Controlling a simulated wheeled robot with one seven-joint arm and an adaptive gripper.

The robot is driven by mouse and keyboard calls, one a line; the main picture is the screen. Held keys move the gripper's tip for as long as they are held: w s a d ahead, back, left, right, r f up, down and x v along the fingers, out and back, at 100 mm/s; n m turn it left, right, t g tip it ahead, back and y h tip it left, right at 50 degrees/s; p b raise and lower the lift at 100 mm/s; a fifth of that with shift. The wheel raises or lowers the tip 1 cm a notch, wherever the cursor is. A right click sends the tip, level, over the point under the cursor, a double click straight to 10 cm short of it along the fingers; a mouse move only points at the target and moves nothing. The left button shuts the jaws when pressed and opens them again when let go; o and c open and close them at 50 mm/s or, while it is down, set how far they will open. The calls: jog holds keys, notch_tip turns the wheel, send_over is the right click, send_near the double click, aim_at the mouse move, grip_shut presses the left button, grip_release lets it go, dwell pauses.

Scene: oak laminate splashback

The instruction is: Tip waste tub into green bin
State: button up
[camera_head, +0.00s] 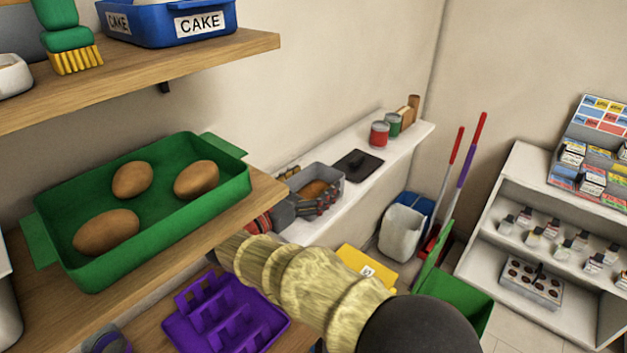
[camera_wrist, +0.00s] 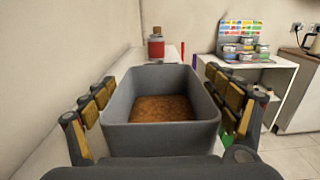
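The waste tub (camera_head: 333,172) is a grey open box with brown matter in it, upright on the white ledge. It fills the middle of the wrist view (camera_wrist: 160,137). My gripper (camera_head: 305,190) reaches it from the near end, with one finger along each long side. In the wrist view my gripper (camera_wrist: 162,90) shows narrow gaps between its finger pads and the tub's walls, so it looks open around the tub. The green bin (camera_head: 460,300) stands at the lower right, its lid raised; my arm hides part of it.
Red (camera_head: 379,134) and green tins and a black slab (camera_head: 358,165) lie beyond the tub on the ledge. A yellow bin (camera_head: 367,265) and a white bin (camera_head: 402,232) stand below the ledge.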

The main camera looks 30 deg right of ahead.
aim_at(294, 194)
jog(key=shift+o, duration=0.4)
jog(key=shift+r+p, duration=0.2)
jog(key=shift+p, duration=0.65)
jog(key=b+v, duration=0.2)
jog(key=v, duration=0.5)
jog(key=shift+a+f, duration=0.15)
jog(key=shift+s+a, duration=0.15)
jog(key=shift+a, duration=0.05)
jog(key=shift+s, duration=0.15)
